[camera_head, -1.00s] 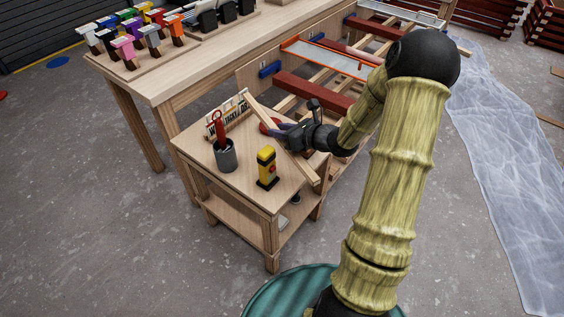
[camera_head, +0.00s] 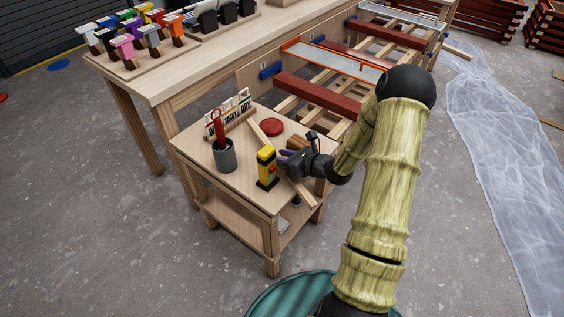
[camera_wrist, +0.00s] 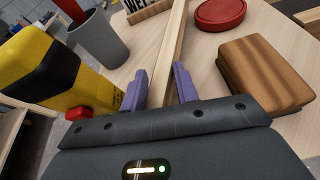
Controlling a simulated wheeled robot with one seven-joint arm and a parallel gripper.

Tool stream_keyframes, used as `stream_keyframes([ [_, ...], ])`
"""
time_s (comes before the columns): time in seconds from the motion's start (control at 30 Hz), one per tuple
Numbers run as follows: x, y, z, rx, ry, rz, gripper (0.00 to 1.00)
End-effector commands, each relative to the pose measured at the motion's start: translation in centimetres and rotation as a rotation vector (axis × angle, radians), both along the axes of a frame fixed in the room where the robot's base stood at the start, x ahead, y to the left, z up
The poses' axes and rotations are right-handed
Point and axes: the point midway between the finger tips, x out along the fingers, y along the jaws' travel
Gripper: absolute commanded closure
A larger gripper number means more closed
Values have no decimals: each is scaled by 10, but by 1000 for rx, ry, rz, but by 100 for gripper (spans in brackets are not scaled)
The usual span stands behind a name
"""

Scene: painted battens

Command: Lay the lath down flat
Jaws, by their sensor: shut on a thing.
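The lath (camera_head: 266,141) is a thin, pale wooden strip. In the head view it runs slantwise across the small wooden side table (camera_head: 201,152), and its near end reaches past the table's edge. My gripper (camera_head: 290,161) is shut on it. In the wrist view the lath (camera_wrist: 173,50) stands between the two purple fingers of my gripper (camera_wrist: 160,90) and runs away from me over the table top. Its far part looks low over the table; I cannot tell whether it touches. The part inside the jaws is partly hidden.
A yellow and black device (camera_head: 266,168) stands close left of my gripper. Behind it are a grey cup (camera_head: 225,156) with a red-handled tool, and a lettered sign rack (camera_head: 236,116). A red disc (camera_head: 271,127) and a brown block (camera_wrist: 264,72) lie right of the lath.

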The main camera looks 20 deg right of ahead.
Motion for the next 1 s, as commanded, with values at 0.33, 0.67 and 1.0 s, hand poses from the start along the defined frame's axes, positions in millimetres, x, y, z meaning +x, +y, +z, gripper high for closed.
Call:
stream_keyframes([
  [0.33,0,1,-23,-1,0,1,100],
  [0.67,0,1,-23,0,0,1,45],
  [1.0,-12,-8,-16,0,1,-1,45],
])
